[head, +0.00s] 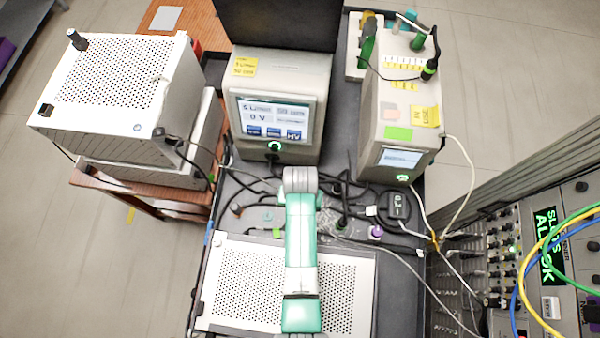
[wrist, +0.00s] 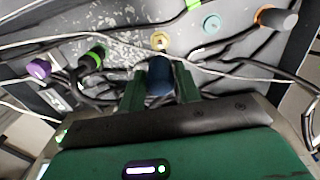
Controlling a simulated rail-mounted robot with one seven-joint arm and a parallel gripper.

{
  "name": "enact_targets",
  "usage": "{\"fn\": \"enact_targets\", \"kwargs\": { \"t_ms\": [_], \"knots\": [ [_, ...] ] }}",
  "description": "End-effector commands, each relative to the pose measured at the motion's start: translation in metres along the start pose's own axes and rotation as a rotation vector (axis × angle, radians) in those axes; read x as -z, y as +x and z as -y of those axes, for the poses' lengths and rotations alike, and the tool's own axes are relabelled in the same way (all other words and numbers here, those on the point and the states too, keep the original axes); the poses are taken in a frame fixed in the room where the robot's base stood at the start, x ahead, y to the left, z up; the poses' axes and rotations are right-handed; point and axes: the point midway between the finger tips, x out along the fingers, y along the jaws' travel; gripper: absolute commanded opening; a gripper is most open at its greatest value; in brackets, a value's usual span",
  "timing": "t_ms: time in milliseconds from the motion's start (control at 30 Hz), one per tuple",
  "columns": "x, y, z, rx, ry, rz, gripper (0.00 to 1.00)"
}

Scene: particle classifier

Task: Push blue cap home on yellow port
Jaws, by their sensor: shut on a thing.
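The blue cap (wrist: 160,80) is dark blue and sits between the two green fingers of my gripper (wrist: 162,73), which is shut on it in the wrist view. The yellow port (wrist: 160,41) is a small yellow ring on the grey speckled panel, just beyond the cap and nearly in line with it. A small strip of panel shows between them in the picture; I cannot tell the true distance. In the head view, my own arm covers the cap and the yellow port.
A teal port (wrist: 210,22) and an orange-ringed grey plug (wrist: 277,18) lie to the right. A green-ringed plug (wrist: 93,58) and a purple plug (wrist: 38,68) lie left. Loose cables cross the panel on both sides. A perforated white box (head: 240,290) lies under my arm.

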Motion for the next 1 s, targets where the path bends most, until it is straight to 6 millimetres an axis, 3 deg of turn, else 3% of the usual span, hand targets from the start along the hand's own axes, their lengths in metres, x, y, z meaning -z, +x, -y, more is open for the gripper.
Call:
{"fn": "enact_targets", "kwargs": {
  "t_ms": [500,1000],
  "knots": [
    [-0.001,0.001,0.0,0.0,0.002,0.001,0.11],
    [-0.001,0.055,0.0,0.0,0.002,0.0,0.11]
  ]
}}
